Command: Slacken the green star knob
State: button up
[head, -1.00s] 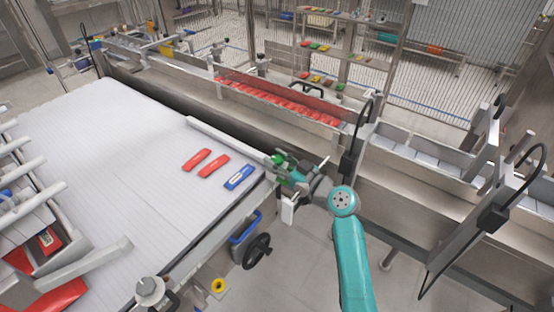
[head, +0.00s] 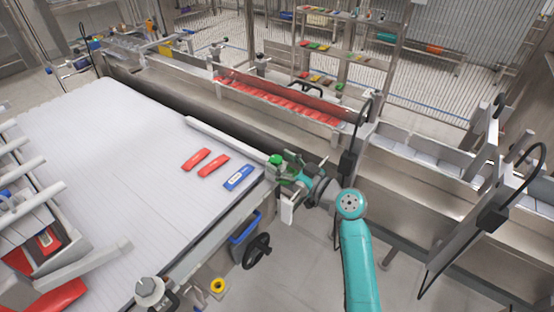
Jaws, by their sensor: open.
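The green star knob (head: 274,161) stands at the right end of the white guide rail (head: 228,138), by the corner of the white belt. My gripper (head: 283,171) is open at the knob, reaching in from the right. The knob's top shows clear of the jaws. I cannot tell whether the fingers touch it, as the gripper hides its lower part.
Two red packs (head: 213,166) and a blue pack (head: 238,178) lie on the white belt (head: 110,190) left of the gripper. A red-filled trough (head: 280,100) runs behind.

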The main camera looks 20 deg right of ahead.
jog(key=v, duration=1)
